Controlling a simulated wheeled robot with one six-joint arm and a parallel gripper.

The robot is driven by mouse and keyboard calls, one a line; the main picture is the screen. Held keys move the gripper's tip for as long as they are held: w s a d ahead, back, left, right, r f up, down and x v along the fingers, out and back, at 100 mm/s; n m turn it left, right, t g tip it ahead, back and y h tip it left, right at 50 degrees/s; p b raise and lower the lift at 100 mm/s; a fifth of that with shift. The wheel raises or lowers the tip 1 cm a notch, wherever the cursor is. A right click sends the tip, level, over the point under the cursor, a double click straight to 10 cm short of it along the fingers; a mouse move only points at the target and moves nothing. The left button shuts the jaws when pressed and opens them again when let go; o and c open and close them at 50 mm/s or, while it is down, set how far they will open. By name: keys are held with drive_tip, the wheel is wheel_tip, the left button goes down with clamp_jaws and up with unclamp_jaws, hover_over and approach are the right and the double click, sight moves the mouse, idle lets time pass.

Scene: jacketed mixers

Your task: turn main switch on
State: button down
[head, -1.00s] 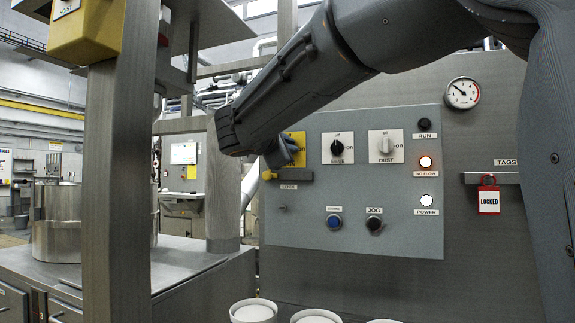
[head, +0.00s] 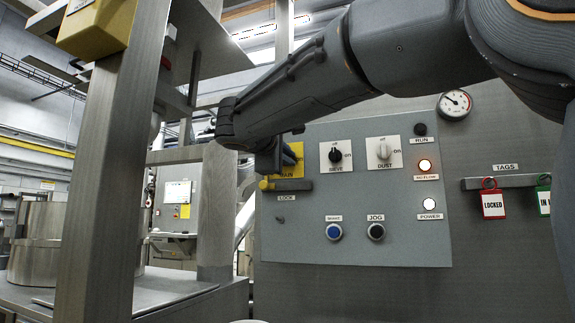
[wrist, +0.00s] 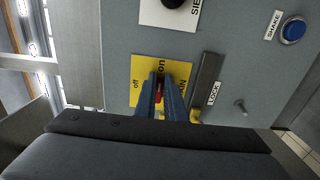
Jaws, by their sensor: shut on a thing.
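The main switch has a yellow plate (head: 297,150) at the upper left of the grey panel in the head view. The plate also shows in the wrist view (wrist: 139,72), with "off" at its left and "on" at its top. My gripper (wrist: 160,82) is shut on the switch's red handle (wrist: 159,92), which shows between the blue fingers. The visible red part seems to run toward "on", but the fingers hide most of it, so its exact angle is unclear. In the head view my wrist and fingers (head: 277,160) cover much of the plate and the handle.
A dark lock bar (head: 293,185) with a yellow end lies just below the main plate, close to my fingers. The sieve switch (head: 336,154) and dust switch (head: 384,152) are to the right. The no-flow lamp (head: 425,166) and power lamp (head: 429,204) glow. A red locked tag (head: 493,204) hangs at right.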

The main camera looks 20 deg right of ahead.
idle(0.4)
drive_tip(key=c, duration=1.8)
unclamp_jaws()
drive_tip(key=shift+c, duration=0.2)
drive_tip(key=shift+s+a, duration=0.1)
drive_tip(key=v, duration=0.7)
drive_tip(key=shift+s, duration=0.25)
drive_tip(key=shift+a, duration=0.15)
